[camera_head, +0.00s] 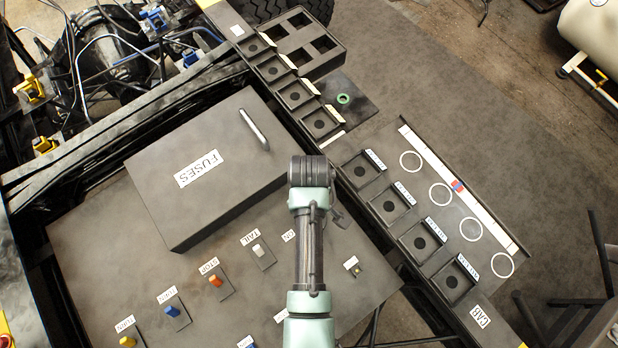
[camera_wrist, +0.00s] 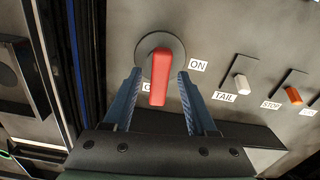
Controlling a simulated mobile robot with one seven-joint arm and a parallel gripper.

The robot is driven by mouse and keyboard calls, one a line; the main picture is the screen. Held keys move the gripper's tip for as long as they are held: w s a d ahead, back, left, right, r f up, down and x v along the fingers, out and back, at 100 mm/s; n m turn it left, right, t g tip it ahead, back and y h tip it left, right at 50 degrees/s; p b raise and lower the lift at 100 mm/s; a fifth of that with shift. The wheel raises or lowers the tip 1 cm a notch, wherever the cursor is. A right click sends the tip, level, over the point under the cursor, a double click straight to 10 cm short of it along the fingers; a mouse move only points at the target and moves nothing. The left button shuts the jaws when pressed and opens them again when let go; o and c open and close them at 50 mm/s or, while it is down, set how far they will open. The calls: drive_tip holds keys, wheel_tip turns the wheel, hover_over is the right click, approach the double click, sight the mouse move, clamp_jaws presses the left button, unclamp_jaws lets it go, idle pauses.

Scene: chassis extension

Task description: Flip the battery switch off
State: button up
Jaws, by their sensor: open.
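The battery switch has a red handle (camera_wrist: 160,78) on a round grey base (camera_wrist: 148,48) in the wrist view. The handle runs up and down in the picture. An ON label (camera_wrist: 197,66) sits to its right; a second label (camera_wrist: 147,87), mostly hidden by the handle, shows only its first letter. My gripper (camera_wrist: 159,82) is open, with one blue finger on each side of the handle. A gap shows on both sides near the tips. In the head view my arm covers the switch and the fingers; only the ON label (camera_head: 289,236) shows beside it.
A raised FUSES box (camera_head: 215,165) stands left of my arm. TAIL (camera_head: 258,251), STOP (camera_head: 215,281) and other toggles line the panel. Trays with square pockets (camera_head: 385,203) lie to the right. A narrow panel edge and dark frame border the switch in the wrist view.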

clamp_jaws()
drive_tip(key=shift+r, duration=0.1)
drive_tip(key=shift+m+p, duration=0.3)
drive_tip(key=shift+m, duration=0.5)
unclamp_jaws()
